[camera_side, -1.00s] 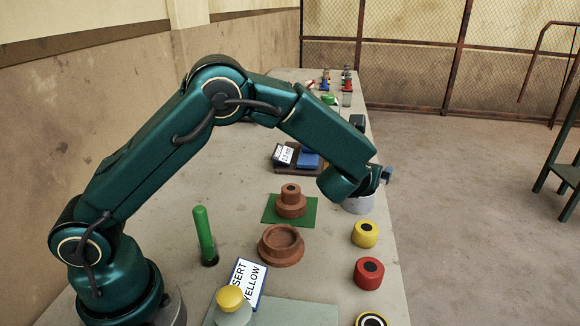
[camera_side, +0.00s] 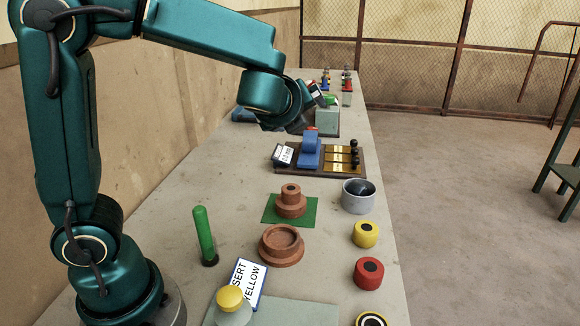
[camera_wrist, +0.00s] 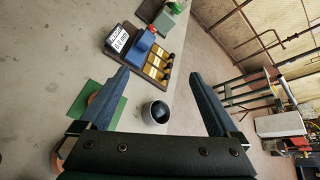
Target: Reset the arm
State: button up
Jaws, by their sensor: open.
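My gripper (camera_side: 320,92) is raised above the bench (camera_side: 180,205), in front of the teal arm. In the wrist view its two fingers stand wide apart with nothing between them (camera_wrist: 158,76). Below it lies the dark board with a blue block (camera_side: 310,150), brass strips and black knobs. A grey ring-shaped cup (camera_side: 358,205) with a dark inside stands at the bench's right edge, apart from the gripper. It also shows in the wrist view (camera_wrist: 147,113).
A brown stepped piece (camera_side: 290,203) stands on a green mat (camera_side: 270,215). A brown round socket (camera_side: 281,250), a green upright tube (camera_side: 203,232), and yellow (camera_side: 365,236) and red (camera_side: 369,277) round pieces stand nearer. A grey block (camera_side: 327,122) stands behind. The air around the arm is clear.

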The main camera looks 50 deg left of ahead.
jog(key=s+f+n+g+h, duration=0.2)
jog(key=s+n+g, duration=0.1)
jog(key=s+n, duration=0.9)
jog(key=s+d+f+n+g+h, duration=0.1)
jog(key=s+d+f+n+h, duration=0.3)
jog(key=s+d+n+h, duration=0.2)
jog(key=s+d+n, duration=0.2)
jog(key=d, duration=0.2)
jog(key=shift+d+n, duration=0.2)
jog(key=shift+n, duration=0.2)
